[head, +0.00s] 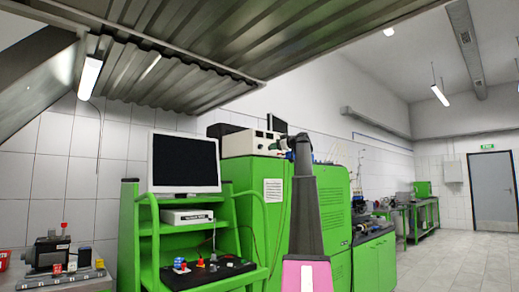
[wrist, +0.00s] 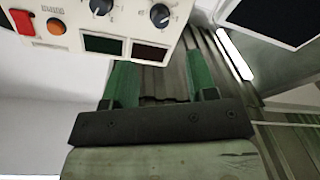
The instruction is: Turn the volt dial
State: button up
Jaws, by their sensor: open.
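A pale instrument panel shows upside down at the top left of the wrist view. It carries two dark round dials with pointers: a left dial (wrist: 101,6), cut by the frame edge, and a right dial (wrist: 160,15). Their labels are too small to read, so I cannot tell which is the volt dial. In the head view the pale instrument box (head: 248,143) stands on a green cabinet. My gripper (wrist: 163,68) is open and empty, its green fingers pointing towards the panel just below the dials.
The panel also has a red switch (wrist: 21,22), an orange button (wrist: 56,26) and two dark displays (wrist: 104,44). A monitor (head: 184,163) stands on a green trolley (head: 128,230) to the left. Open floor (head: 450,268) lies at the right.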

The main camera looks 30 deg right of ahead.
aim_at(262, 146)
jog(key=x, duration=1)
jog(key=shift+w+f, duration=0.1)
jog(key=shift+w, duration=0.15)
jog(key=c, duration=0.9)
